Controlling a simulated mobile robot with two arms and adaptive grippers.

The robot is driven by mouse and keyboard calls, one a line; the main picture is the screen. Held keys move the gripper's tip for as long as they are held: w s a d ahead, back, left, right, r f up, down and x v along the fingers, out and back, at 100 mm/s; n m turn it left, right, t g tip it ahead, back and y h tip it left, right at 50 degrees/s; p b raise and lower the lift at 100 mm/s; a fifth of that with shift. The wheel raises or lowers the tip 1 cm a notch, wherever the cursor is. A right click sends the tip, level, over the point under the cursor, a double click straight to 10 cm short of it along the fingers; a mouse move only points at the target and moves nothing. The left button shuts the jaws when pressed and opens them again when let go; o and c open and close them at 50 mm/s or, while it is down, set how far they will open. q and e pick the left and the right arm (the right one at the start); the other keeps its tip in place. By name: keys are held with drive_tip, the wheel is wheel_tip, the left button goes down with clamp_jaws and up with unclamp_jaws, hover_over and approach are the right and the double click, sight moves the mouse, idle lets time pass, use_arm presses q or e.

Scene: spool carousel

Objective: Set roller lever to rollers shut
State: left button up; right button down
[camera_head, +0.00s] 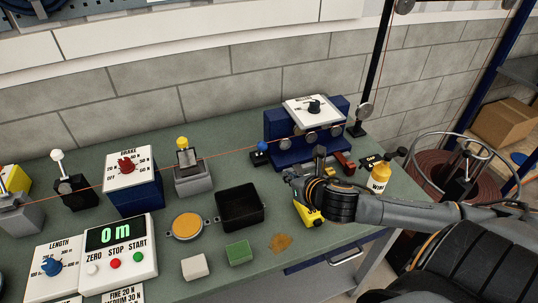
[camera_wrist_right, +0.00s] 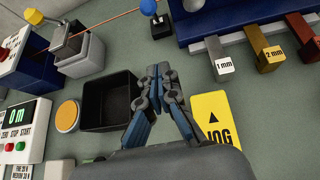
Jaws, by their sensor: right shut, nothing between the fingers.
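The lever with a blue ball knob (camera_head: 262,146) stands at the left front of the blue roller unit (camera_head: 282,127). In the right wrist view the blue knob (camera_wrist_right: 148,7) is at the top edge, above a dark base. The pictures do not show clearly whether the rollers are shut. My right gripper (camera_head: 289,176) is in front of the roller unit, to the right of and nearer than the lever, apart from it. In the wrist view its fingertips (camera_wrist_right: 158,70) are together and empty, below the knob. My left gripper is not in view.
A black open box (camera_head: 240,208) lies left of my right gripper. A yellow JOG pad (camera_wrist_right: 212,125) is beneath it. Gauge blocks marked in mm (camera_wrist_right: 222,66) stand before the roller unit. A thin orange line crosses the bench near the lever.

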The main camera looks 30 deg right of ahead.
sight(260, 149)
drive_tip(key=shift+w+d+r+n, duration=0.2)
drive_tip(key=shift+w+r+n, duration=0.15)
drive_tip(key=shift+n, duration=0.35)
drive_tip(key=p+x, duration=0.2)
drive_tip(key=x, duration=0.7)
drive_tip(key=shift+w, duration=0.3)
drive_tip(key=w, duration=0.1)
drive_tip(key=w+p, duration=0.1)
drive_tip(key=w, duration=0.2)
drive_tip(key=shift+d+r+p, duration=0.25)
drive_tip(key=shift+r+p, duration=0.05)
drive_tip(key=shift+p, duration=0.05)
drive_tip(key=shift+w, duration=0.2)
